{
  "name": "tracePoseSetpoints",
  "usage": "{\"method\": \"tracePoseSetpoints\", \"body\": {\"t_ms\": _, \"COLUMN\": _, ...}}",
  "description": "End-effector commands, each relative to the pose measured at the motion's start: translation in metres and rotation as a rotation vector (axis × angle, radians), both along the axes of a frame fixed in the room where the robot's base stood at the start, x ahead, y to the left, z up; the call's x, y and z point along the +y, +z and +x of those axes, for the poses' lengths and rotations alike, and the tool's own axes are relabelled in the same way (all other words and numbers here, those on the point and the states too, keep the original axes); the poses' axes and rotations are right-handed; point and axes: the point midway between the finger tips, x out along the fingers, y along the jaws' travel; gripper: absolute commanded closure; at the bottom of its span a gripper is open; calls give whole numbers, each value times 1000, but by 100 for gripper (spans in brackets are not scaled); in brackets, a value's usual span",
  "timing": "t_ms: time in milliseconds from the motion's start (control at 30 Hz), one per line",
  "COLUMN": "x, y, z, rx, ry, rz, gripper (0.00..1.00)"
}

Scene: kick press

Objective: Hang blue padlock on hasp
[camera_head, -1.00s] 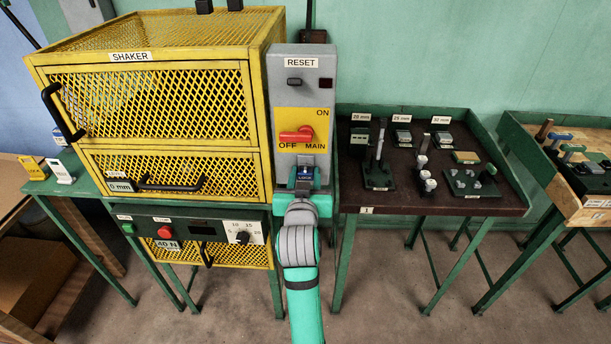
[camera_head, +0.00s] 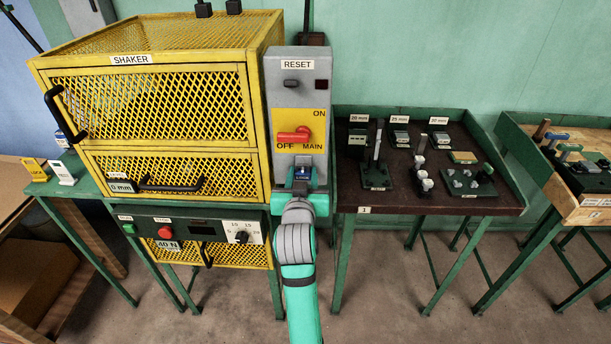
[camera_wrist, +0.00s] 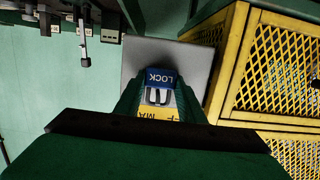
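The blue padlock (camera_head: 303,173), marked LOCK, is in front of the grey switch box, just below the yellow ON/OFF MAIN plate (camera_head: 287,126). In the wrist view the padlock (camera_wrist: 160,77) sits between my fingertips, with its grey shackle (camera_wrist: 157,97) toward the yellow plate. My gripper (camera_head: 303,186) appears shut on the padlock's sides; it also shows in the wrist view (camera_wrist: 160,90). The red switch handle (camera_head: 294,135) points left toward OFF. I cannot make out the hasp clearly, nor tell whether the shackle touches it.
The yellow mesh shaker cage (camera_head: 150,105) stands directly left of the switch box (camera_head: 299,88). A dark table (camera_head: 455,207) with gauges and small blocks is to the right, and a wooden-topped bench (camera_head: 590,212) farther right. Open floor lies in front.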

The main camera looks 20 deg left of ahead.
Motion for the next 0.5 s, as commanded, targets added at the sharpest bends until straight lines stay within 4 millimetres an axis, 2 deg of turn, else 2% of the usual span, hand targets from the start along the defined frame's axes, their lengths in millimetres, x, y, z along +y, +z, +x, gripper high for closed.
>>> {"method": "tracePoseSetpoints", "body": {"t_ms": 33, "x": -7, "y": -2, "z": 12, "rx": -1, "ry": -18, "rz": -2, "gripper": 47}}
{"method": "tracePoseSetpoints", "body": {"t_ms": 67, "x": -7, "y": -2, "z": 12, "rx": -1, "ry": -18, "rz": -3, "gripper": 47}}
{"method": "tracePoseSetpoints", "body": {"t_ms": 400, "x": -12, "y": 1, "z": -1, "rx": -2, "ry": -17, "rz": -5, "gripper": 46}}
{"method": "tracePoseSetpoints", "body": {"t_ms": 433, "x": -13, "y": 1, "z": -3, "rx": -2, "ry": -18, "rz": -4, "gripper": 43}}
{"method": "tracePoseSetpoints", "body": {"t_ms": 500, "x": -15, "y": 1, "z": -7, "rx": -1, "ry": -15, "rz": -4, "gripper": 43}}
